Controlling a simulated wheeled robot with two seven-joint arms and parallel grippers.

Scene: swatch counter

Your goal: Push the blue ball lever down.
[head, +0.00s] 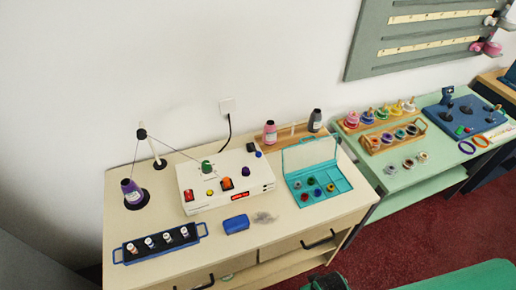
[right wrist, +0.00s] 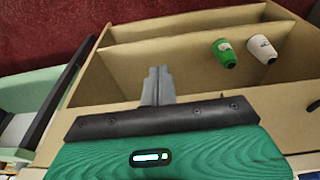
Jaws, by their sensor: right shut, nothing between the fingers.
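The blue ball lever (head: 258,154) is a small blue ball at the back right of the white control box (head: 230,196), beside a small black part. At this size I cannot make out its stem or how far it is tilted. My right gripper (right wrist: 157,85) shows in the right wrist view, its two grey fingers together with nothing between them. It is in front of the open shelves of a beige cabinet, away from the lever. The lever is not in the right wrist view. My left gripper is in neither view.
The box also carries a green knob (head: 206,166) and orange switches. A teal tray (head: 339,183) with a raised clear lid stands right of it. A blue block (head: 236,224) lies in front.

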